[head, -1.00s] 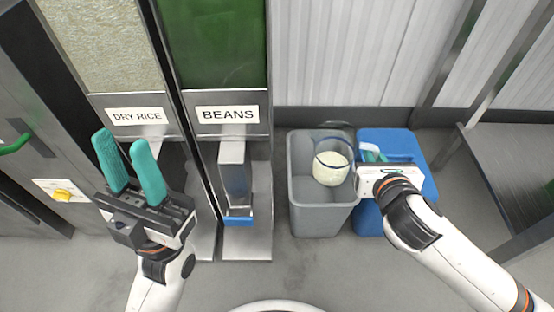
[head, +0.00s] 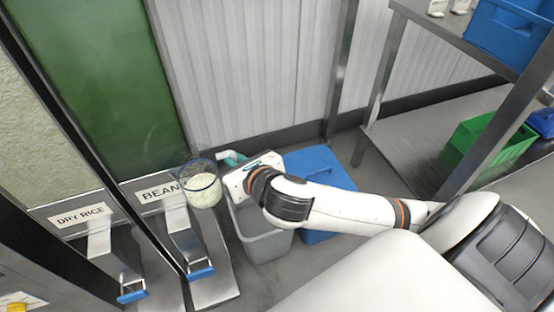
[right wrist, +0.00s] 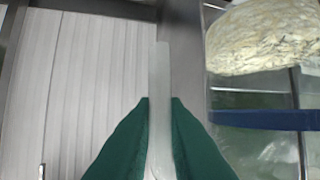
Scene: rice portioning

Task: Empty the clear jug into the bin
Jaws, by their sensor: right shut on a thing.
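The clear jug (head: 203,190) is in the air in the head view, with pale rice in its lower part. It appears in front of the beans dispenser, up and left of the grey bin (head: 268,247). My right gripper (head: 230,160) has teal fingers and is shut on the jug's handle. In the right wrist view, the green fingers pinch the clear upright handle (right wrist: 159,90), and pale rice (right wrist: 262,38) shows at the upper right. My arm hides much of the grey bin's opening. My left gripper is not in view.
A blue bin (head: 318,168) stands right of the grey bin, partly behind my arm. The dry rice dispenser (head: 80,217) and beans dispenser (head: 160,193) stand at left. A metal shelf with a green crate (head: 490,135) and blue crate (head: 510,30) is at right.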

